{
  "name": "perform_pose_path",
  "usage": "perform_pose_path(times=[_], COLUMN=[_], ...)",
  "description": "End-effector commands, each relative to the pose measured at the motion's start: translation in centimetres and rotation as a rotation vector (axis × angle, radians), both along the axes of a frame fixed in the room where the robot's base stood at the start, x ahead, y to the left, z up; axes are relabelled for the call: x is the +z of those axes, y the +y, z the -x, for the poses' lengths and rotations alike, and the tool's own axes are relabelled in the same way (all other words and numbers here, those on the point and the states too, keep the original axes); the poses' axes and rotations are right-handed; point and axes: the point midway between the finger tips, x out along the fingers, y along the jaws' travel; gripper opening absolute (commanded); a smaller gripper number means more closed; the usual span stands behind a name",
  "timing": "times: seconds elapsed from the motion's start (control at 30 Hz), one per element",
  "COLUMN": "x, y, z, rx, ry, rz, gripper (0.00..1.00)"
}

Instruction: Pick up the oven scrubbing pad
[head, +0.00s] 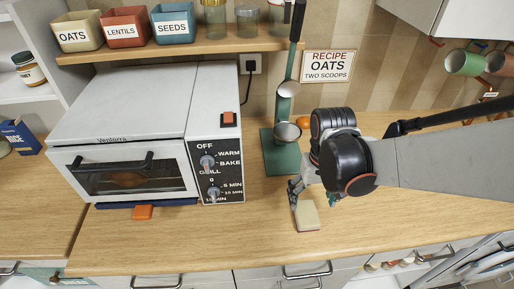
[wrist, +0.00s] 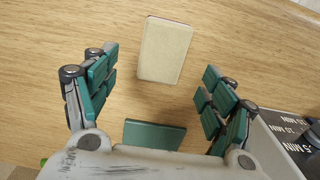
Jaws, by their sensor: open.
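A beige rectangular pad (head: 307,215) lies flat on the wooden counter, right of the toaster oven and near the counter's front edge. It looks like a scrubbing pad. In the wrist view, the pad (wrist: 165,50) is at the top centre, whole and uncovered. My gripper (head: 312,194) is just behind the pad in the head view, its fingers partly hidden by my arm. In the wrist view, my gripper (wrist: 160,85) has its two fingers spread wide, with nothing between them. The pad is beyond the fingertips in that picture and does not appear touched.
The toaster oven (head: 140,120) stands left; a small orange-and-black block (head: 228,119) is on its top. An orange block (head: 143,212) lies before its door. A green stand (head: 280,160) is behind my gripper. The counter around the pad is clear.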

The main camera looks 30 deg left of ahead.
Motion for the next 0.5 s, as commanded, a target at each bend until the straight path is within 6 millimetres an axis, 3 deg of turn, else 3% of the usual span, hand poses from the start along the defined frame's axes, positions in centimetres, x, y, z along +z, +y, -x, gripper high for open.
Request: perform_pose_path(times=[0.1, 0.37, 0.5], x=[-1.9, -3.2, -5.0], y=[0.4, 0.4, 0.4], z=[0.8, 0.7, 0.5], rx=[0.015, 0.015, 0.014], ry=[0.000, 0.000, -0.001], rz=[0.000, 0.000, -0.001], gripper=[0.77, 0.77, 0.77])
